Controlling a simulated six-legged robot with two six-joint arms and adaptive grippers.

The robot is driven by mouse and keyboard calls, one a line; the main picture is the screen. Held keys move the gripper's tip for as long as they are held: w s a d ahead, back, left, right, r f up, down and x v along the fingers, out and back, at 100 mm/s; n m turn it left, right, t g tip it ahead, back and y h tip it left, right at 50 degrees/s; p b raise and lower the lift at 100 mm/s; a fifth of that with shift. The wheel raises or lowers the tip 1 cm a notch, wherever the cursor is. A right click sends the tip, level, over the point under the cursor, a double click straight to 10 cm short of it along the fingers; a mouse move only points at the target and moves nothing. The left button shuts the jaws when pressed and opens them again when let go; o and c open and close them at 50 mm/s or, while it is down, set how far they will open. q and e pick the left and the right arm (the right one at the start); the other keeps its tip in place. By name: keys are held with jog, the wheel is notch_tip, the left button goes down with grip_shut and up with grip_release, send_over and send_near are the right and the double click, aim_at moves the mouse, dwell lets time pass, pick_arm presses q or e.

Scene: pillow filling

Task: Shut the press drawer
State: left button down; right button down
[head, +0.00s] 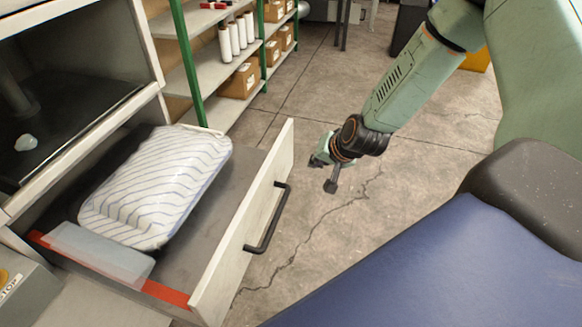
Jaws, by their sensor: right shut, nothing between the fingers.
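The press drawer (243,219) stands pulled out of the press (70,80), with its white front panel and black bar handle (268,220) facing right. A striped white pillow (158,186) lies inside it, beside a translucent pale block (100,254) near a red strip. My right gripper (322,173) is shut and empty. In the picture it is to the right of the drawer front's far end, apart from the handle. My left gripper is not in view.
A green-posted shelf (201,75) with white rolls (233,38) and cardboard boxes (240,80) stands behind the drawer. A grey box (30,298) is at the lower left. Cracked concrete floor (330,225) lies open right of the drawer.

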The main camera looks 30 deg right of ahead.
aim_at(285, 169)
jog(key=w+f+b, duration=0.1)
jog(key=w+f, duration=0.1)
jog(key=w+a+f+b, duration=0.1)
jog(key=w+f+b, duration=0.1)
jog(key=w, duration=0.1)
jog(key=w+a+f+b, duration=0.1)
jog(key=w+f, duration=0.1)
jog(key=w, duration=0.1)
jog(key=shift+f, duration=0.4)
jog(key=shift+s+a+r, duration=0.15)
jog(key=shift+a+r, duration=0.1)
jog(key=shift+f, duration=0.1)
